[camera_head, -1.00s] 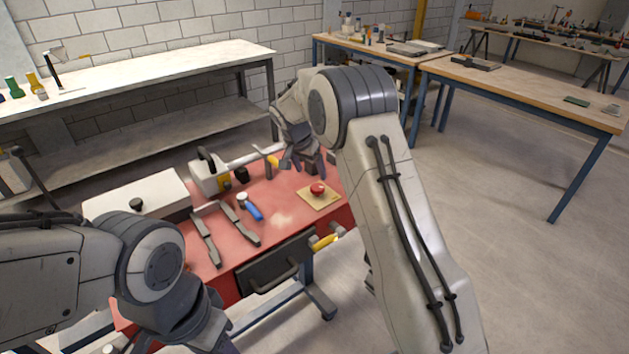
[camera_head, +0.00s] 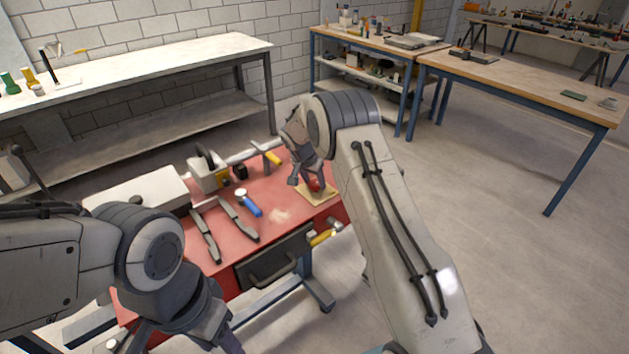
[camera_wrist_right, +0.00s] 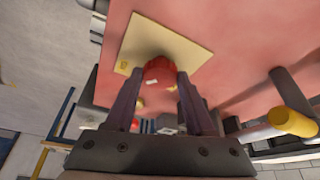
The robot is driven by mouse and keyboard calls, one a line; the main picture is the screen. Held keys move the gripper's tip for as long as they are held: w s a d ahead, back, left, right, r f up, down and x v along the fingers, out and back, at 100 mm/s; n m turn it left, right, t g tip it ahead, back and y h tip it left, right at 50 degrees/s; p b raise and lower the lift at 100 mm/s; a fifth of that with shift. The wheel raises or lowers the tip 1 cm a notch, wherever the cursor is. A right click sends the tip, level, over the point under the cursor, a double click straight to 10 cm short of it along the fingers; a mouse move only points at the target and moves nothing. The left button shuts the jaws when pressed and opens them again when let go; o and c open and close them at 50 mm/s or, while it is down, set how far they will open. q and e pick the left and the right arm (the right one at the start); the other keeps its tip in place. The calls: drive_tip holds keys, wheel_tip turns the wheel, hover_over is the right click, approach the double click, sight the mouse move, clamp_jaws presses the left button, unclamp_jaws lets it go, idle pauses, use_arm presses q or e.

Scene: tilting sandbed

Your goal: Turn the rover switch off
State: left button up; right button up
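A red knob (camera_head: 315,184), which I take for the rover switch, stands on a beige square plate (camera_head: 318,198) at the right end of a red cart top (camera_head: 270,208). In the right wrist view the red knob (camera_wrist_right: 159,71) sits between the tips of my right gripper (camera_wrist_right: 160,80), on its beige plate (camera_wrist_right: 160,45). The fingers are apart, one on each side; I cannot tell whether they touch it. In the head view my right gripper (camera_head: 307,182) partly hides the knob. My left gripper (camera_head: 190,345) is low at the bottom edge, its fingers partly cut off.
A yellow handle (camera_head: 321,238) sticks out at the cart's front, beside a dark drawer (camera_head: 270,260). The floor to the right is open.

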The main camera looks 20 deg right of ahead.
clamp_jaws()
